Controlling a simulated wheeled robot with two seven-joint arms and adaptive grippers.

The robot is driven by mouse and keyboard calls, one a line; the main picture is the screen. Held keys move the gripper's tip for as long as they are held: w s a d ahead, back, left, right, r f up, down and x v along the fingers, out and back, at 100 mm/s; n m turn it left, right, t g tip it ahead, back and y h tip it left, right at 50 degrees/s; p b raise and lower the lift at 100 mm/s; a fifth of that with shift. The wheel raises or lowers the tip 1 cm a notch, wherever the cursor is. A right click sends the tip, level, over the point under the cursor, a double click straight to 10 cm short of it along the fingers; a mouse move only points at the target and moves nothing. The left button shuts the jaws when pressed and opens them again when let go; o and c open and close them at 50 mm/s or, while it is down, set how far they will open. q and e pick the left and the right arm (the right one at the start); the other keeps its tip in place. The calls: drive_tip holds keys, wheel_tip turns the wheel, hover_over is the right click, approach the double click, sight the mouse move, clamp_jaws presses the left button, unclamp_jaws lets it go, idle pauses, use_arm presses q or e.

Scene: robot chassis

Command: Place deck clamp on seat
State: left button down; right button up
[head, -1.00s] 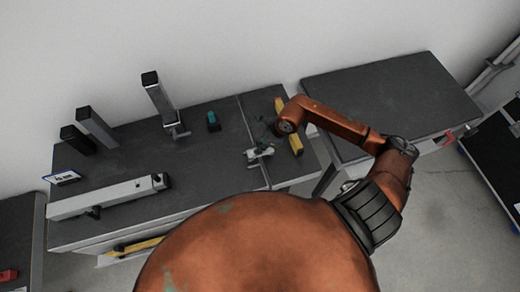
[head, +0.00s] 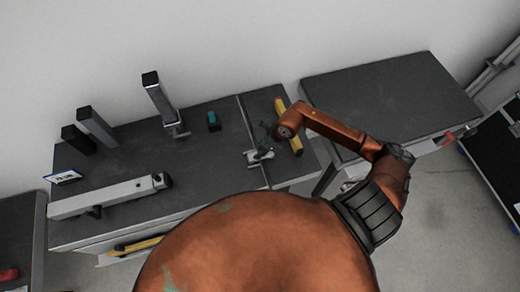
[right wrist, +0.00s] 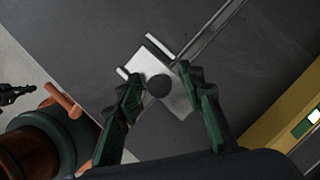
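A small silver plate with a dark round knob, which looks like the deck clamp (head: 258,156), lies on the dark bench top at a thin rail line. In the right wrist view, the silver plate (right wrist: 147,66) sits beside the end of the rail. My right gripper (head: 266,146) is low over it. Its green fingers (right wrist: 164,88) are spread apart, one on each side of the knob and partly covering the plate. I cannot tell whether they touch it. I cannot tell which part is the seat. My left gripper is not in view.
The bench (head: 205,160) carries a yellow bar (head: 292,135), a teal block (head: 214,121), an upright post (head: 158,98), dark blocks (head: 78,140) and a long silver beam (head: 110,196). A second dark table (head: 390,100) stands to the right. The bench middle is clear.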

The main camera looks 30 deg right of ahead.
drive_tip(key=shift+r, duration=0.15)
drive_tip(key=v, duration=1.2)
drive_tip(key=shift+b, duration=0.3)
